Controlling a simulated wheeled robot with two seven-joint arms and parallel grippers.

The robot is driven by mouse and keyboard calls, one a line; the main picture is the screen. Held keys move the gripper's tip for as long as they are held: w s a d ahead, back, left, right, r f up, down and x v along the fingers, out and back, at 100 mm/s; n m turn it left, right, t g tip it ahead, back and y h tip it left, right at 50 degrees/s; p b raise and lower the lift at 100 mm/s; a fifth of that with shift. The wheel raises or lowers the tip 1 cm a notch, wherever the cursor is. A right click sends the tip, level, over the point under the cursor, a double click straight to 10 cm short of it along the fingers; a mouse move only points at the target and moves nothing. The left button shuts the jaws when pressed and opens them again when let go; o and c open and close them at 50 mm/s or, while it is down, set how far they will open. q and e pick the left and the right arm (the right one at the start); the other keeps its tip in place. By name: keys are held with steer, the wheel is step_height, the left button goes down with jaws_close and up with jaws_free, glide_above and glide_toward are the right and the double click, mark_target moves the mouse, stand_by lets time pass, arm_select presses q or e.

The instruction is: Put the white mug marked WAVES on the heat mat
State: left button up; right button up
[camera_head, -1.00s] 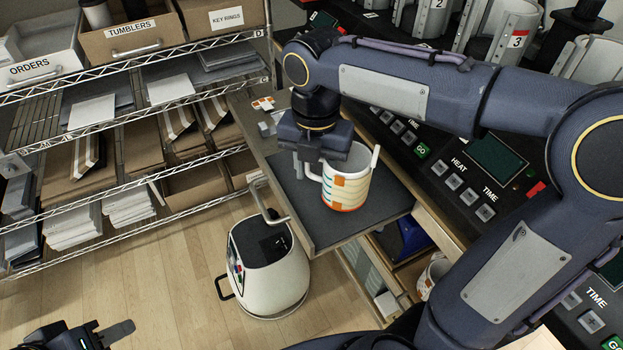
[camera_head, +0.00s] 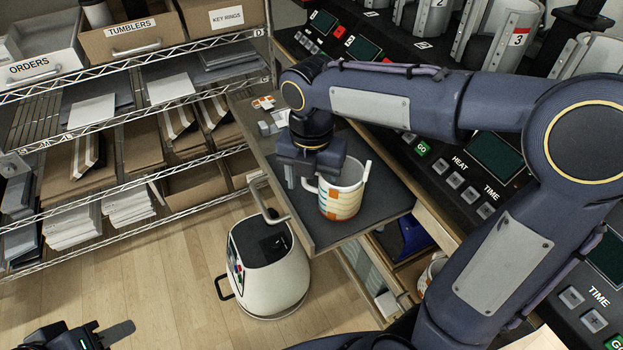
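A white mug (camera_head: 341,196) with orange and teal bands is over the dark grey mat-like surface (camera_head: 384,203) of the side ledge. It looks upright; I cannot tell whether its base touches. No WAVES marking is readable. My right gripper (camera_head: 318,178) points down at the mug's left, handle side and appears shut on the mug; its finger contact is partly hidden. My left gripper (camera_head: 105,336) is at the bottom left edge, far from the mug, mostly cut off, so its opening cannot be judged.
A mug press bank with buttons (camera_head: 470,183) stands at the right. A wire shelf with boxes (camera_head: 130,40) stands at the left. A cream canister-like machine (camera_head: 268,265) is on the floor below the ledge. Another white mug (camera_head: 431,270) shows partly under the counter.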

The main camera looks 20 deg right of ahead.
steer(key=shift+r, duration=0.3)
step_height(320, 180, up, 12)
steer(key=shift+f+p, duration=0.1)
steer(key=shift+p, duration=0.7)
steer(key=shift+f, duration=0.1)
